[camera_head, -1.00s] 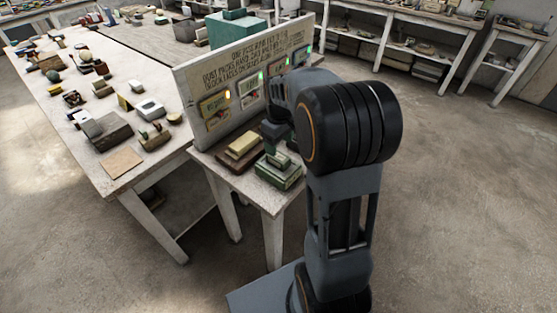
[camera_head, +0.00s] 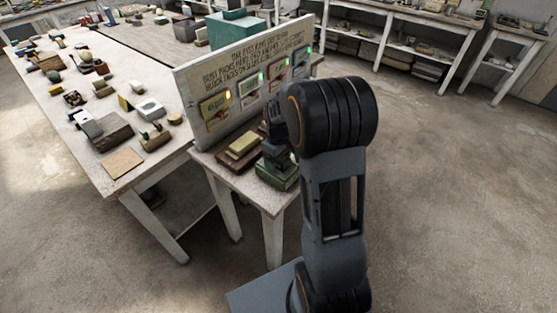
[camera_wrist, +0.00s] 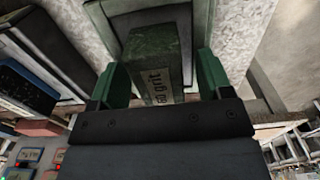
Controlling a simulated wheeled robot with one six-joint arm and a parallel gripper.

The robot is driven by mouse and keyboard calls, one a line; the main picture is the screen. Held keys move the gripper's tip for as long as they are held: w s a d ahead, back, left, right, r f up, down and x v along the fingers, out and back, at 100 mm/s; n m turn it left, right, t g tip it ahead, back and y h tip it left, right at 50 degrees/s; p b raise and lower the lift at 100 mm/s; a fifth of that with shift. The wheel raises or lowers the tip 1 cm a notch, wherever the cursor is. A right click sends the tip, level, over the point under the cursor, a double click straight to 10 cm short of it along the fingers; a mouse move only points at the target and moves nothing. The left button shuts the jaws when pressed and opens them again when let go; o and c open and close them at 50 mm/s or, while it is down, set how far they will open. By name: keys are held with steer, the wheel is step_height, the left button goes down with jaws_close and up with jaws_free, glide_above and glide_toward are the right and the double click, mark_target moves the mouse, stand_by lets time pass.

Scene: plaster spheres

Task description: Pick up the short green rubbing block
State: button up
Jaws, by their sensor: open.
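The green rubbing block (camera_wrist: 152,50) lies in the wrist view with a pale label that seems to read "60 grit". It rests on a green tray (camera_wrist: 120,25), which also shows in the head view (camera_head: 279,178) on the small table. My gripper (camera_wrist: 163,80) is open, with one green-tipped finger on each side of the block. A gap shows at the right finger; I cannot tell whether the left one touches. In the head view my gripper (camera_head: 274,150) is low over the tray and hides the block.
A yellowish block (camera_head: 243,143) lies on a brown tray (camera_head: 225,158) just left of the green tray. An upright board (camera_head: 240,75) with writing, cards and small lights stands close behind. A long white table (camera_head: 75,125) with many objects is at left. Open floor lies at right.

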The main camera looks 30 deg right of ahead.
steer(key=shift+c, duration=0.4)
steer(key=c, duration=1.1)
steer(key=shift+r, duration=0.1)
steer(key=shift+r, duration=0.45)
step_height(320, 180, up, 2)
steer(key=shift+r, duration=0.15)
steer(key=s+r, duration=0.3)
steer(key=s, duration=0.1)
steer(key=s+r+b, duration=0.1)
steer(key=s+r, duration=0.2)
steer(key=s, duration=0.2)
steer(key=s+r, duration=0.3)
steer(key=s, duration=0.2)
steer(key=shift+a+r+b, duration=0.35)
steer(key=shift+a, duration=0.05)
